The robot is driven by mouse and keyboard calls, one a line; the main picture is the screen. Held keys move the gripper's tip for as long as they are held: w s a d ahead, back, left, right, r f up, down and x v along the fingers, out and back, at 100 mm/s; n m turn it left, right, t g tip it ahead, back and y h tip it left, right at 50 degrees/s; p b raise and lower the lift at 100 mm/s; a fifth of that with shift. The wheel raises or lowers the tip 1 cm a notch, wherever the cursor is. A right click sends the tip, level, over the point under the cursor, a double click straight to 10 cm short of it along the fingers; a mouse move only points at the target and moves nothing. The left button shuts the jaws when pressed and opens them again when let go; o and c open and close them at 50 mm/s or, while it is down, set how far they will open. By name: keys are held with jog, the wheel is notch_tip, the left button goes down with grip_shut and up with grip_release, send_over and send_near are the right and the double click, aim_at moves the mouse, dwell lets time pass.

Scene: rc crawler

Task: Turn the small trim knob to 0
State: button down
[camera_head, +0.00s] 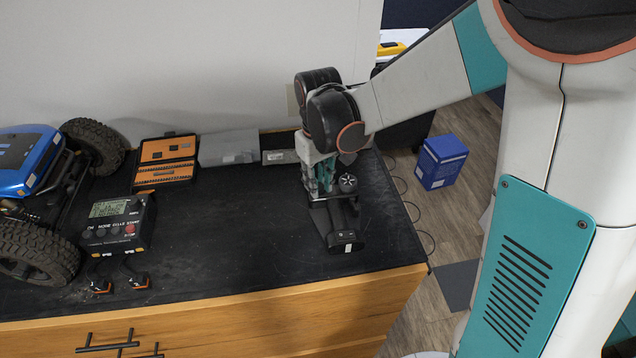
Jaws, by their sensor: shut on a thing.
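A black handheld controller (345,241) lies on the dark bench top near its right end. A dark round dial (348,183) with a pale spoked top shows on its upper right part. My gripper (322,189) points down onto the controller, just left of this dial, with its teal fingers shut on the small trim knob. The fingers hide the knob, so its pointer and any 0 mark cannot be seen.
A blue crawler car (24,160) with big black tyres stands at the left. Beside it are a black charger box (120,225) with a display and an open orange tool case (165,160). A grey case (229,148) lies at the back. The middle of the bench is clear.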

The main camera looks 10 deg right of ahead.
jog(key=m+b, duration=0.1)
jog(key=m, duration=0.5)
jog(key=shift+m, duration=0.3)
dwell(0.4)
jog(key=c, duration=1.4)
grip_release()
jog(key=shift+o, duration=0.2)
notch_tip(320, 180, up, 12)
jog(key=shift+s, duration=0.1)
